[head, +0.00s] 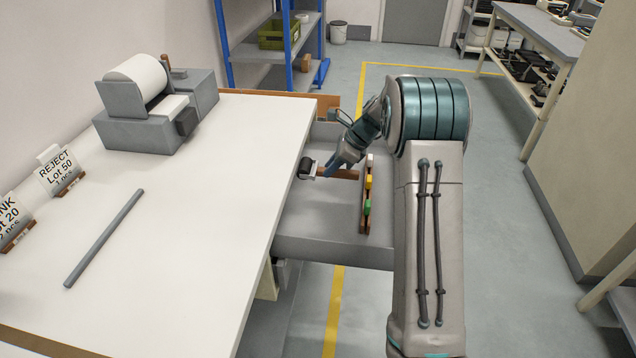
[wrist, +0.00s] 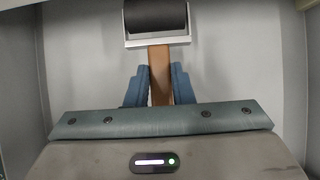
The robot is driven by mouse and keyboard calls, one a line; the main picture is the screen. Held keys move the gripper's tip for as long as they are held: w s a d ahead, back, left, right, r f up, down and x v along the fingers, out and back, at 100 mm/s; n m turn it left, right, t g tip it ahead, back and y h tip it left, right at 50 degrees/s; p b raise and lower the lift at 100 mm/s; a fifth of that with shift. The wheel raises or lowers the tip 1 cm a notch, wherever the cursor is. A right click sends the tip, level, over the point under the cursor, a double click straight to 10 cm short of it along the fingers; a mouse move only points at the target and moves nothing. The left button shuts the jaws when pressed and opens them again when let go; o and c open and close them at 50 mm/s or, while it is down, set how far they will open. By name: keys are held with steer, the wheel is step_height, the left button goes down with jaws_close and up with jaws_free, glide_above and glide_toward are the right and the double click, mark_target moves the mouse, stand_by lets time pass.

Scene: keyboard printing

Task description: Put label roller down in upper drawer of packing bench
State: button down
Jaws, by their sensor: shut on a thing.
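The label roller has a black roll in a light metal frame (head: 308,168) and a brown handle (head: 345,174). It also shows in the wrist view, with the black roll (wrist: 156,15) at the top and the handle (wrist: 159,70) below. My gripper (wrist: 159,84) is shut on the handle, with blue fingers on both sides of it. The upper drawer (head: 325,248) of the packing bench (head: 215,205) is pulled out. My gripper (head: 333,166) holds the roller at the drawer's interior. I cannot tell whether the roller touches the drawer floor.
A rack with coloured pieces (head: 368,195) is at the drawer's right side, close to my arm. A label printer (head: 150,105), a grey rod (head: 104,238) and sign holders (head: 62,172) are on the bench top. The drawer's front part looks clear.

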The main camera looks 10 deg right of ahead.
mark_target(317, 169)
steer(key=a+f, duration=0.1)
steer(key=w+a, duration=0.1)
steer(key=w+a+f, duration=0.1)
steer(key=shift+w+a+f, duration=0.25)
steer(key=shift+a+f, duration=0.1)
steer(key=shift+f, duration=1.95)
steer(key=shift+f+b, duration=0.15)
steer(key=shift+b, duration=0.15)
steer(key=c, duration=1.3)
jaws_free()
steer(key=shift+o, duration=0.2)
